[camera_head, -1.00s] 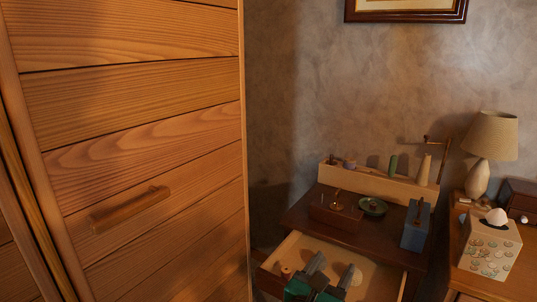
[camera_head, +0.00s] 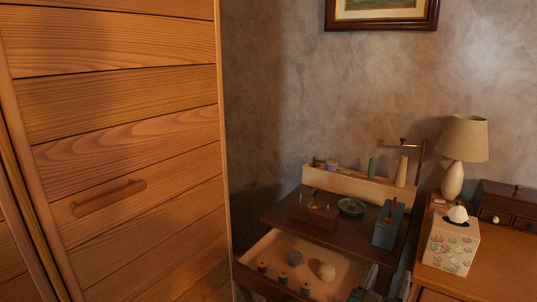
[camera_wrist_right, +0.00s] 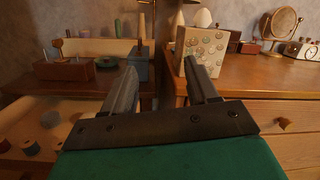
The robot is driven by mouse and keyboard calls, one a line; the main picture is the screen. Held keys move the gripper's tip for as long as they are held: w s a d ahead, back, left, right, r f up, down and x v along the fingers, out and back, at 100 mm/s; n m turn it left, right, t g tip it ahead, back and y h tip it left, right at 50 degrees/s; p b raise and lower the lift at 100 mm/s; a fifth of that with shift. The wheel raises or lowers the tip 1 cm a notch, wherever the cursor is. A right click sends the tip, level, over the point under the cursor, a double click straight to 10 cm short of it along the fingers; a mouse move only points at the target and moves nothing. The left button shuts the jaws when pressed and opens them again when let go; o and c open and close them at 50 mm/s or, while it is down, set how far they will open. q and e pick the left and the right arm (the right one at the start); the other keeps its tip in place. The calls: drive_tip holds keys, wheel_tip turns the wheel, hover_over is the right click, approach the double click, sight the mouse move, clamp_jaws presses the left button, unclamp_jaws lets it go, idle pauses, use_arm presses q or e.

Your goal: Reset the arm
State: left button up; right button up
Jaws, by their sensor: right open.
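My right gripper (camera_head: 372,283) shows at the bottom of the head view, at the right front of an open drawer (camera_head: 252,262). In the right wrist view my right gripper (camera_wrist_right: 162,78) has its two fingers apart with nothing between them. The fingers point toward the gap between the small table and the wooden dresser. My left gripper is not in view.
The drawer holds several spools and a pale ball (camera_head: 327,271). On the table (camera_head: 335,236) stand a brown box (camera_head: 313,211), a green dish (camera_head: 351,207) and a blue box (camera_head: 388,224). A tissue box (camera_head: 450,246) and lamp (camera_head: 462,140) stand right. A tall wooden cabinet (camera_head: 120,130) fills the left.

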drive_tip(key=d+r+n+t+h, duration=0.1)
drive_tip(key=d+r+n+t, duration=0.15)
drive_tip(key=d, duration=0.85)
drive_tip(key=s+a+f+m+g+y, duration=0.1)
drive_tip(key=s+f+m+g+y, duration=0.35)
drive_tip(key=f, duration=0.45)
drive_tip(key=s+a+f+m+g+y, duration=0.1)
drive_tip(key=s+f+m+g+y, duration=0.1)
drive_tip(key=s+f+m+y, duration=0.45)
drive_tip(key=s+a+f+m+g+y, duration=0.1)
drive_tip(key=s+a+f+m+y, duration=0.2)
drive_tip(key=m, duration=0.5)
drive_tip(key=s+a+f+m+g+y, duration=0.1)
drive_tip(key=s+a+f+m, duration=0.1)
drive_tip(key=s+a+m, duration=0.35)
use_arm(q)
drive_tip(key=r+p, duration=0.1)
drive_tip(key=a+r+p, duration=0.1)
drive_tip(key=p, duration=0.1)
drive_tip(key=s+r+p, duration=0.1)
drive_tip(key=p, duration=0.1)
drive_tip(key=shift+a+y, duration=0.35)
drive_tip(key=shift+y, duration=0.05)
use_arm(e)
drive_tip(key=a+r+m, duration=0.4)
drive_tip(key=a+m, duration=0.2)
drive_tip(key=m, duration=0.1)
drive_tip(key=shift+s+a+t, duration=0.15)
drive_tip(key=shift+s+t, duration=0.05)
drive_tip(key=shift+t, duration=0.1)
